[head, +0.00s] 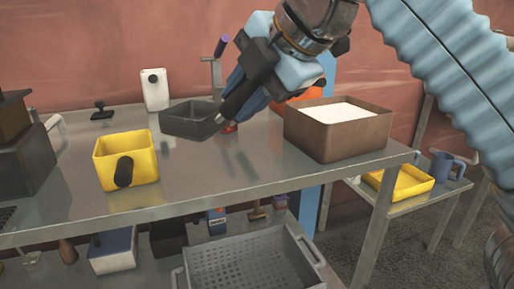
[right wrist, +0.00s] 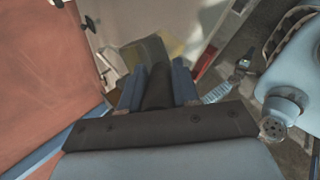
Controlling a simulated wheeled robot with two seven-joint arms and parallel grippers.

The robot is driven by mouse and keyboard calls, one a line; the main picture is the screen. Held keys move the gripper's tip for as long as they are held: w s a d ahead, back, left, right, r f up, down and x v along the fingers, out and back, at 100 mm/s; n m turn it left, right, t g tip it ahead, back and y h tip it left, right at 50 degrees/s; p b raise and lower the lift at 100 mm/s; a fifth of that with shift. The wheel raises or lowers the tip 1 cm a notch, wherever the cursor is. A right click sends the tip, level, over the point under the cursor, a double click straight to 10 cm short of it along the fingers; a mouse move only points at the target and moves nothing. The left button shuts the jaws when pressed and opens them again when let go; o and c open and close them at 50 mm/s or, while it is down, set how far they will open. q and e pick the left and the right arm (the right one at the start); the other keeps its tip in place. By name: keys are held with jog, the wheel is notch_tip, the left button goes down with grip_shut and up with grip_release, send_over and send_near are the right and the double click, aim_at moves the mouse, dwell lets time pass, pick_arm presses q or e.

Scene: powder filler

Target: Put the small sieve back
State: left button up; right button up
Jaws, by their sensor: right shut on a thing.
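The small sieve is a dark grey rectangular pan (head: 188,120) with a dark handle, and it looks level. My right gripper (head: 236,98) comes in from the upper right and is shut on the sieve's handle. The pan appears held a little above the metal table (head: 215,185), though the exact gap is hard to judge. In the right wrist view the handle (right wrist: 157,88) sits between the blue fingers, with the greyish pan (right wrist: 150,50) beyond them. The pan's underside is hidden. My left gripper is not in view.
A yellow box with a black handle (head: 108,165) stands front left of the sieve. A brown box of white powder (head: 335,140) stands right. A white container (head: 154,88) stands behind. A grey perforated basket (head: 300,240) sits below the front edge. The table's middle front is clear.

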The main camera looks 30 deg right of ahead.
jog(key=w+d+f, duration=0.1)
jog(key=d+f, duration=0.1)
jog(key=f, duration=0.1)
jog(key=w+d+f+b, duration=0.1)
jog(key=w+d+f, duration=0.1)
jog(key=f, duration=0.1)
jog(key=w+d+f+b, duration=0.1)
jog(key=w+d+f, duration=0.1)
jog(key=f, duration=0.1)
jog(key=shift+d+f, duration=0.1)
jog(key=shift+f, duration=0.5)
jog(key=shift+f+b, duration=0.1)
jog(key=shift+b, duration=0.3)
jog(key=o, duration=0.6)
jog(key=shift+f, duration=0.1)
jog(key=o, duration=0.4)
jog(key=shift+o, duration=0.2)
